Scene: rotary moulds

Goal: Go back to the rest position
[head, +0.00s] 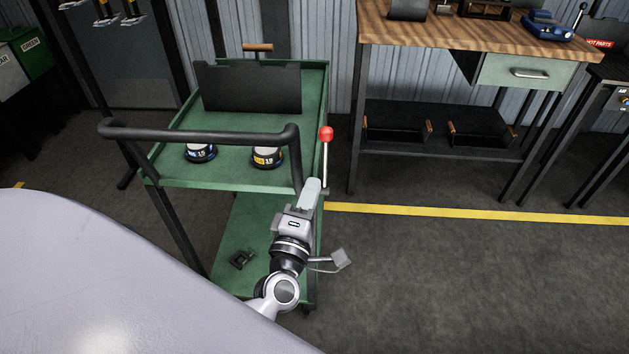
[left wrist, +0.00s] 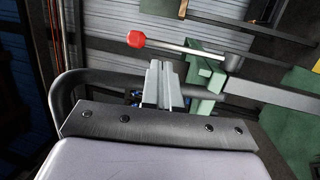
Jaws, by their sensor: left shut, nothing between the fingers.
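My left gripper (head: 311,190) is shut and empty. In the head view it points up and away beside the right side of the green cart (head: 225,174). Its closed fingers also show in the left wrist view (left wrist: 163,85). A lever with a red knob (head: 326,134) stands upright at the cart's right side, just beyond the fingertips. The red knob is also in the left wrist view (left wrist: 136,39), and the fingers look apart from it. My right gripper is in neither view.
The cart has a dark push handle (head: 200,134) and carries two round moulds, one with a blue label (head: 200,153) and one with a yellow label (head: 267,157). A wooden-topped workbench (head: 460,38) stands at the back right. The floor right of the cart is clear, crossed by a yellow line (head: 480,213).

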